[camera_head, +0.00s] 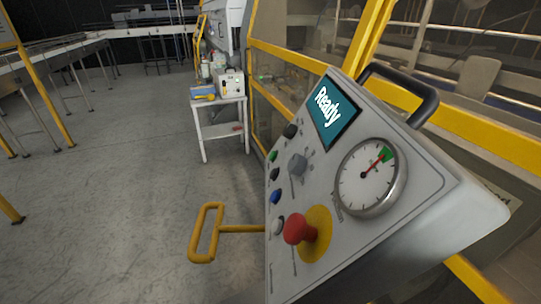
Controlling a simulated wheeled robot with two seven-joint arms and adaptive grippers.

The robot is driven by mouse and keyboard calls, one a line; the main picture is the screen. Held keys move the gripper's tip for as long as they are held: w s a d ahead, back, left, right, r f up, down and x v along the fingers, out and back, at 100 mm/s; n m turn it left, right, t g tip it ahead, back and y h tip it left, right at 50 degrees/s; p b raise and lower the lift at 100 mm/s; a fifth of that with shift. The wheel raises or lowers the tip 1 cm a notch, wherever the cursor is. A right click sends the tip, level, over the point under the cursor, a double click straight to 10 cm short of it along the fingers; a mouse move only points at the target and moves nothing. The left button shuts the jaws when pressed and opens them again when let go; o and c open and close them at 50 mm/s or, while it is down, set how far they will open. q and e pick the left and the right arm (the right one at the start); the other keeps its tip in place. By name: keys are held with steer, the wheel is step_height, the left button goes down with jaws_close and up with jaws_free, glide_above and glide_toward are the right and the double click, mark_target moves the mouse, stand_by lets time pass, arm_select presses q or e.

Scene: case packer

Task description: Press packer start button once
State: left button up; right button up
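The packer's control panel (405,150) fills the right of the head view and appears tilted. Its screen (328,110) reads "Ready". A column of buttons runs along the panel's left side: a green button (273,156), a dark button (274,174), a blue button (275,197) and a white or grey button (277,225). A black knob (290,131) and a grey knob (297,164) sit beside them. A red emergency stop (299,229) stands on a yellow disc. The small labels are too blurred to read. Neither of my grippers shows.
A round gauge (370,177) and a black handle (402,88) are on the panel. A yellow handle loop (207,233) sticks out left of it. A white side table (219,104) with several items stands behind. The grey floor at left is open, with conveyors (50,66) beyond.

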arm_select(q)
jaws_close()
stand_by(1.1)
